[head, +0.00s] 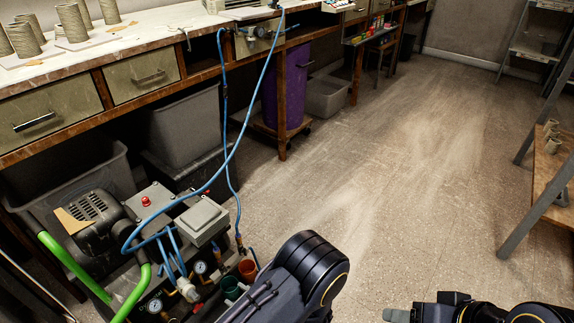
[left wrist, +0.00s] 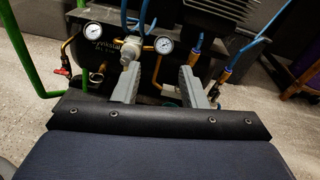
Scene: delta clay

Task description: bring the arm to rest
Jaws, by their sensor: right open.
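My left gripper (left wrist: 161,72) shows in the left wrist view with its two grey fingers apart and nothing between them. It faces the air compressor (left wrist: 100,45), whose gauges and brass fittings show behind the fingers. I cannot tell whether the fingers touch it. In the head view my left arm is at the bottom centre, beside the compressor, and its fingers are not clear. My right gripper (head: 398,314) is at the bottom edge of the head view, over bare floor. It is open, with only its grey tip showing and no object seen in it.
The compressor (head: 150,225) with green handle and blue hoses (head: 232,150) stands at lower left. A workbench (head: 150,45) with clay pieces runs along the left. Bins and a purple barrel (head: 288,88) stand beneath. A shelf (head: 552,175) stands right. The middle floor is clear.

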